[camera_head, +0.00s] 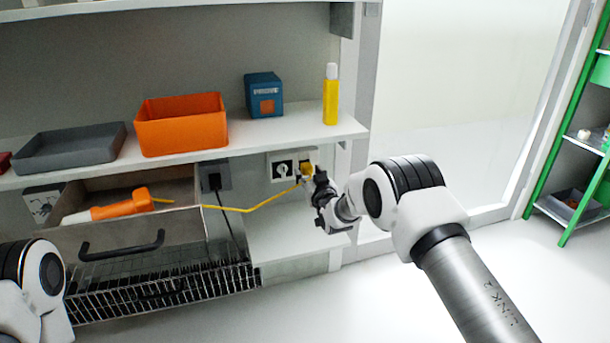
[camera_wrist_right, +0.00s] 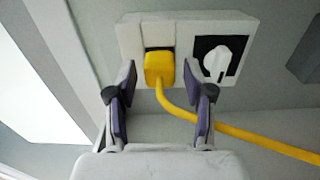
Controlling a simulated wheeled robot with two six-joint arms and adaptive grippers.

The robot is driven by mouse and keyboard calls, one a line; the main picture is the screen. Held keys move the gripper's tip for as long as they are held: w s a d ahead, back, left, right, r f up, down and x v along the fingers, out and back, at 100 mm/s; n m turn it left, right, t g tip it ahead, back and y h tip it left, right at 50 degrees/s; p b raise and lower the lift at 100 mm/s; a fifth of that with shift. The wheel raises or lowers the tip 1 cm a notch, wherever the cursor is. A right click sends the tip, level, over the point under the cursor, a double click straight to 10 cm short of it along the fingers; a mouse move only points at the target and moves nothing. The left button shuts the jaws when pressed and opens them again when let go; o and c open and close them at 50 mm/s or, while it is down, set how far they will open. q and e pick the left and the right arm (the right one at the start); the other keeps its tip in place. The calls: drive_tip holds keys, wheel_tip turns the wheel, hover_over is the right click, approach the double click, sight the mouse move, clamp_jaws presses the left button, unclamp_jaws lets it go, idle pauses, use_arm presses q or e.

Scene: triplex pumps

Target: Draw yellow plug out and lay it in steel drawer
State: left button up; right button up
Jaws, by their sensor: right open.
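The yellow plug (camera_wrist_right: 159,68) sits in a white wall socket panel (camera_wrist_right: 130,37), and its yellow cable (camera_wrist_right: 265,142) runs off to the right in the right wrist view. In the head view the plug (camera_head: 307,169) is partly hidden by my right gripper (camera_head: 314,186). My right gripper (camera_wrist_right: 160,100) is open, its two fingers either side of the plug and cable, just short of the socket face. My left gripper is not seen; only part of my left arm shows.
A white rotary switch (camera_wrist_right: 217,62) is beside the plug. Above, the shelf (camera_head: 300,128) holds a grey tray (camera_head: 70,146), an orange bin (camera_head: 180,124), a blue box (camera_head: 263,95) and a yellow bottle (camera_head: 330,100). A wire rack (camera_head: 165,288) is below the drawer.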

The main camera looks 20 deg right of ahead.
drive_tip(key=shift+c, duration=0.3)
drive_tip(key=shift+r, duration=0.1)
clamp_jaws()
drive_tip(key=shift+s+p, duration=0.9)
drive_tip(key=shift+p, duration=0.1)
drive_tip(key=s+p, duration=0.3)
drive_tip(key=s, duration=0.2)
drive_tip(key=shift+d, duration=0.1)
